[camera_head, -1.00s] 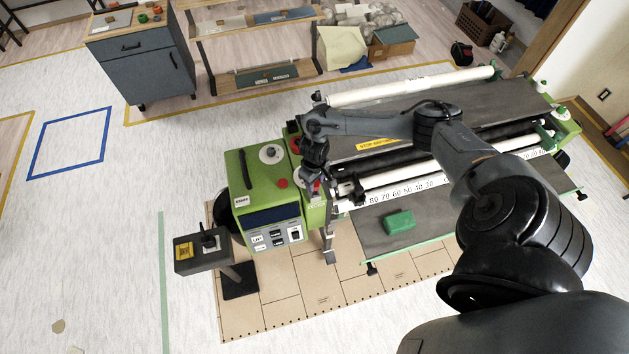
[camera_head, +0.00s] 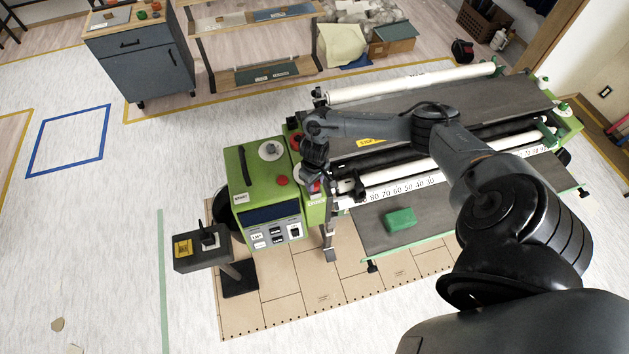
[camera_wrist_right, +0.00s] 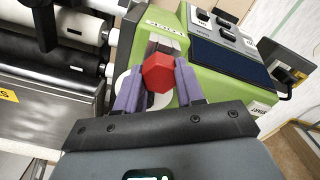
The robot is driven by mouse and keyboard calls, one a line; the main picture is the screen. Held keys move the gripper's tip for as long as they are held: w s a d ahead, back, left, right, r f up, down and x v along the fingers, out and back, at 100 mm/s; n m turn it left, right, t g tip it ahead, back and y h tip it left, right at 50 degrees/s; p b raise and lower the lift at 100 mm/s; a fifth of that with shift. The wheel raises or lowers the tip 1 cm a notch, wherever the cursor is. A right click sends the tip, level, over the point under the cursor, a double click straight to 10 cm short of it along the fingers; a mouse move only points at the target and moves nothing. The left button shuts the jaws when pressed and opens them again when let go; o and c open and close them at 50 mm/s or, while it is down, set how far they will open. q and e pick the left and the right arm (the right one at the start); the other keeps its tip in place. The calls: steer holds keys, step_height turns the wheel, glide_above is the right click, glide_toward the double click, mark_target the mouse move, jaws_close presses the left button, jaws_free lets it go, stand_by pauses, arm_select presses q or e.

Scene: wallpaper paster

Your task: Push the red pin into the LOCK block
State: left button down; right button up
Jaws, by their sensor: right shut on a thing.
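The red pin (camera_wrist_right: 158,73) has a six-sided red head and sits between the two purple-grey fingers of my right gripper (camera_wrist_right: 157,85) in the right wrist view. The fingers are shut on it. In the head view my right gripper (camera_head: 315,180) points down at the machine's left end, mostly hidden by my own wrist. The green block (camera_wrist_right: 165,18) with a white label lies just beyond the pin; it also shows in the head view (camera_head: 316,214). Its label is too small to read surely. The pin's shaft and depth in the block are hidden. My left gripper is not in view.
A green control box (camera_head: 262,190) with a red button (camera_head: 281,180) stands left of the block. White rollers (camera_head: 410,85) and a dark tray (camera_head: 440,212) with a green object (camera_head: 400,219) extend right. A dark switch box (camera_head: 203,248) stands front left.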

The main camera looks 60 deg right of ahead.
steer(key=shift+f+b, duration=0.3)
steer(key=shift+f, duration=0.45)
steer(key=o, duration=1.1)
steer(key=shift+r, duration=0.1)
step_height(320, 180, up, 11)
steer(key=shift+f, duration=0.15)
